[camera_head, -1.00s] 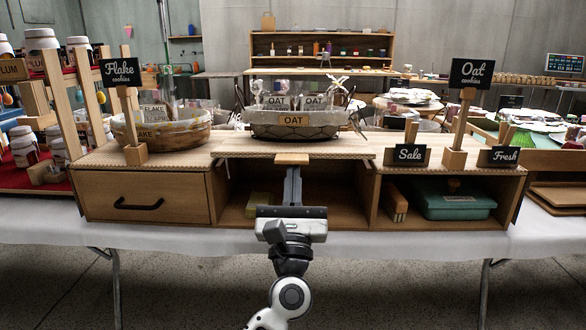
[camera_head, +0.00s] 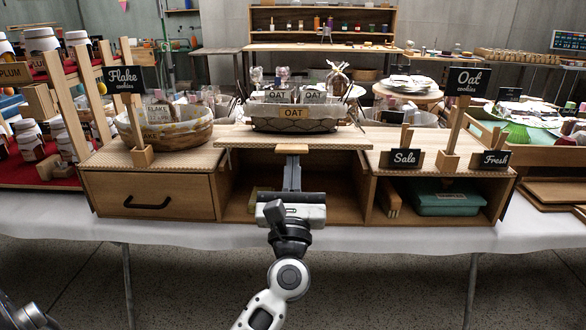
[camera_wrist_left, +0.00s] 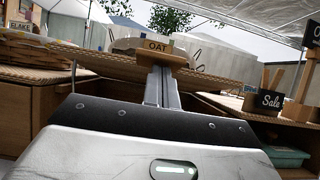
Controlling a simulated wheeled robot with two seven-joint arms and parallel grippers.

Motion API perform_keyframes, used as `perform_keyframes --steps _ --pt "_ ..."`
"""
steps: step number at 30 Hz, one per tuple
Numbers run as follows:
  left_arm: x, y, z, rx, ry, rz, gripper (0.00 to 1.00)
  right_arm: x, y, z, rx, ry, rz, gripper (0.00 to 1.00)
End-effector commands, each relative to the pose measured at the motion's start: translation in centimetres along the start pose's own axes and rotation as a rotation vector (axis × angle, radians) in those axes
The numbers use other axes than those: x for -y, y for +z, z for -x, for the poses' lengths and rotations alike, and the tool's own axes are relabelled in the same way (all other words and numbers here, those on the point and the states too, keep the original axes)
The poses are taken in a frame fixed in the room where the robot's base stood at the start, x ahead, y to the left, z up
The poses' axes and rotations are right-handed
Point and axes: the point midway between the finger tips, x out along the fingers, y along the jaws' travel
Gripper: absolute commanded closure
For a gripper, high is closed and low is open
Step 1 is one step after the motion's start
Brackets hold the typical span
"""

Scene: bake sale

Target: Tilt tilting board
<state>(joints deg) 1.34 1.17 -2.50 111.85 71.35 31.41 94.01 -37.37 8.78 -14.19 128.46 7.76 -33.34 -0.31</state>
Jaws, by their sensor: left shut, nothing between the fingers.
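The tilting board (camera_head: 240,141) is a woven-topped wooden panel in the middle of the counter. Its front edge stands above the neighbouring counter tops, so it slopes up toward me. A wire basket (camera_head: 262,123) with an OAT label rests on it. A small wooden tab (camera_head: 292,149) sticks out at its front, also seen in the left wrist view (camera_wrist_left: 162,59). My left gripper (camera_head: 292,165) is shut and empty, its fingers pointing up under the tab. The tips seem to touch the tab's underside, but the contact is partly hidden. My right gripper is not in view.
An open compartment (camera_head: 340,200) lies below the board, with a drawer (camera_head: 135,194) left of it. A teal box (camera_head: 447,203) sits in the right compartment. A Flake basket (camera_head: 196,134) stands at left, Sale (camera_head: 405,159) and Fresh (camera_head: 491,160) signs at right.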

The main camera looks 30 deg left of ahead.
Motion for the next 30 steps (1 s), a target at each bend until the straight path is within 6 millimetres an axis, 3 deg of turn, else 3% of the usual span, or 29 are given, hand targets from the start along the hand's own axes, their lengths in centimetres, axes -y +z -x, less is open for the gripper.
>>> perform_keyframes --steps 15,21,30 --pt "0.0 -0.2 10.2 -0.006 -0.002 0.001 1.0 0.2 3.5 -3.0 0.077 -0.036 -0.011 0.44" --pt "0.1 -0.1 11.7 -0.007 -0.001 0.0 1.0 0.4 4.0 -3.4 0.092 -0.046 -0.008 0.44" --pt "0.1 -0.1 11.8 -0.007 -0.001 0.0 1.0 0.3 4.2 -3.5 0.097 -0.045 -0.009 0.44"
